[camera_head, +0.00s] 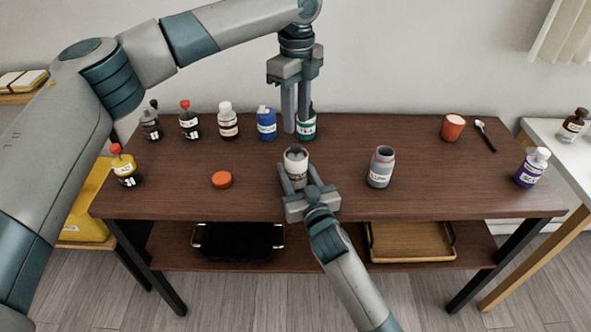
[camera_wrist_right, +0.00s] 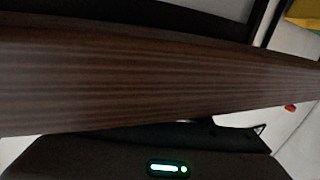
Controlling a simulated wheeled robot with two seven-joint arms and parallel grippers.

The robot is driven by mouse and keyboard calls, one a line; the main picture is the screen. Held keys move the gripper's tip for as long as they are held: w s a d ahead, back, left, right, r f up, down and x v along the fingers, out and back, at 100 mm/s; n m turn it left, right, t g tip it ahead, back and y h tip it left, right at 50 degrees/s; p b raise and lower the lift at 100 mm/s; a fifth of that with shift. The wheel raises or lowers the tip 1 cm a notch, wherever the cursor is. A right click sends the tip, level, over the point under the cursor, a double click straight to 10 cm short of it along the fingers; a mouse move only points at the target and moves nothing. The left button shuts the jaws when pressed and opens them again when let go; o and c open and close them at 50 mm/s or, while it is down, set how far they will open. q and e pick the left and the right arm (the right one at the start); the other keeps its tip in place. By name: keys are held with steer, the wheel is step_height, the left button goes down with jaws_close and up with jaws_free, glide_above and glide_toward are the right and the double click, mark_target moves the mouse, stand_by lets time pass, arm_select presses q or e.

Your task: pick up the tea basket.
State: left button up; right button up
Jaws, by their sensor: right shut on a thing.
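A white jar or cup (camera_head: 296,168) stands near the middle of the wooden table, with something dark in its mouth. That dark piece may be the tea basket; I cannot tell. My right gripper (camera_head: 297,186) reaches in from the front and is shut on the white jar. My left gripper (camera_head: 296,126) points straight down, just behind and above the jar's mouth. Its two fingers are apart with nothing seen between them. A green jar labelled TEA (camera_head: 307,128) stands behind it, partly hidden by the fingers. The right wrist view shows mostly dark wood, and no jar.
A grey labelled jar (camera_head: 381,170) stands right of the white jar, and an orange lid (camera_head: 221,180) lies left. Several bottles, including a blue one (camera_head: 266,123), line the back left. An orange cup (camera_head: 452,128) and a spoon (camera_head: 485,136) are at the back right.

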arm_select(q)
steer(key=shift+o, duration=1.4)
steer(key=s+a+r+n+t+h, duration=0.2)
steer(key=s+r+n+t, duration=0.1)
steer(key=n, duration=1.5)
steer(key=shift+s+a+r+n+t+h, duration=0.2)
steer(key=shift+s+r+n+t+h, duration=0.15)
steer(key=shift+s+r, duration=0.3)
steer(key=shift+f, duration=0.15)
steer(key=x, duration=0.6)
steer(key=shift+f, duration=0.4)
